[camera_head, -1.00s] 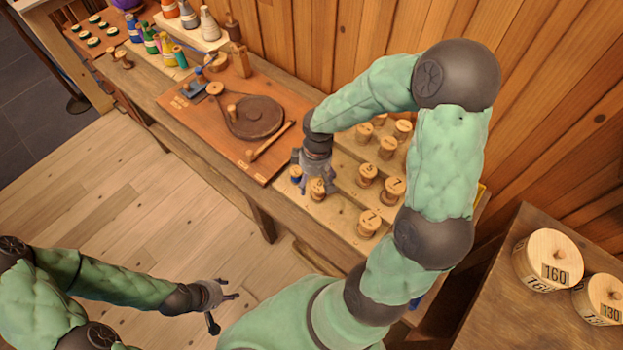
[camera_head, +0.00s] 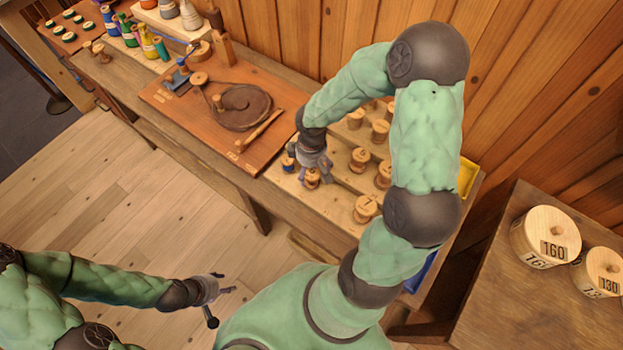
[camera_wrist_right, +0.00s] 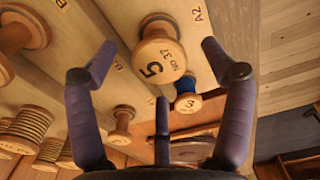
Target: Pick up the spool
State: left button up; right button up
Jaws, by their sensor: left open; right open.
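My right gripper (camera_head: 314,164) is open at the front of the spool rack, just over a wooden spool (camera_head: 312,178) that it partly covers. In the right wrist view, that wooden spool (camera_wrist_right: 160,58), marked 5, lies between the spread fingers of the right gripper (camera_wrist_right: 158,48), with a gap on both sides. A spool with blue thread (camera_wrist_right: 187,97) sits close behind it; it also shows left of the gripper in the head view (camera_head: 288,163). My left gripper (camera_head: 212,292) is open and empty, out over the floor and away from the bench.
Several other wooden spools (camera_head: 366,207) stand on the stepped rack to the right of the gripper. A board with a dark disc (camera_head: 242,106) lies to its left. Large spools marked 160 (camera_head: 545,238) and 130 (camera_head: 600,271) stand on a right-hand table. The wooden wall is behind.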

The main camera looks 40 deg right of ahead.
notch_tip(320, 180, down, 3)
jog(key=shift+r+b, duration=0.1)
jog(key=shift+b, duration=0.3)
jog(key=c, duration=1.3)
jog(key=shift+r, duration=0.1)
